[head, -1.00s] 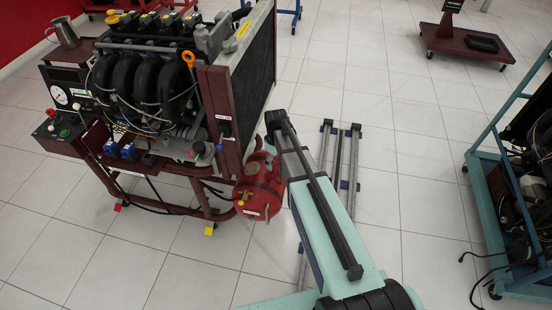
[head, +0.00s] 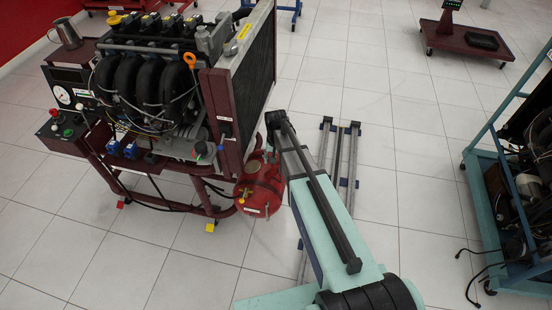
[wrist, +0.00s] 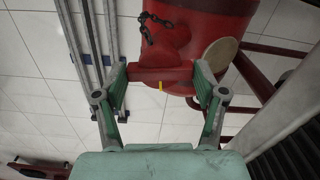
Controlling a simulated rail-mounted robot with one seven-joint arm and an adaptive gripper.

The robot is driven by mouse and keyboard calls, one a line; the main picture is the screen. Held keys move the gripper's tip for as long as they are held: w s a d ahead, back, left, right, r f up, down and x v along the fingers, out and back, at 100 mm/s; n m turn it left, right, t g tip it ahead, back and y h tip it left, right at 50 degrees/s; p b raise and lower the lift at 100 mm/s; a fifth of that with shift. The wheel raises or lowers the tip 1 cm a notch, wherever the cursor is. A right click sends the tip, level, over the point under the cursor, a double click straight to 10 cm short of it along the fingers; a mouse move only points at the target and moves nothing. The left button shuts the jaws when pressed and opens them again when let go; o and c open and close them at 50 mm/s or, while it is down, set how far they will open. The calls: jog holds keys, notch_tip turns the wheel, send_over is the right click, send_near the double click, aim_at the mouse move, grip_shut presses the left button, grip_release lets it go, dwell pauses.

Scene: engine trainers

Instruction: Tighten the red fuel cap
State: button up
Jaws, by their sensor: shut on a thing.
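The red fuel tank (head: 262,182) hangs low at the front right of the engine trainer stand. It also shows at the top of the wrist view (wrist: 220,22). The red fuel cap (wrist: 160,74) sits at the tank's near end, with a short dark chain (wrist: 147,30) beside it and a small yellow mark just below. My gripper (wrist: 160,78) has its two green-grey fingers on either side of the cap and is shut on it. In the head view my arm hides the gripper and the cap.
The engine trainer (head: 150,90) on its dark red stand is left of my arm. Its radiator (head: 248,90) rises close above the tank. A grey floor rail (head: 346,160) lies behind my arm. A teal trainer frame (head: 490,200) stands right.

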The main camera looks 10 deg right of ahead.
jog(key=shift+m, duration=0.9)
jog(key=o, duration=1.1)
jog(key=shift+o, duration=0.2)
jog(key=shift+r, duration=0.1)
notch_tip(320, 180, up, 12)
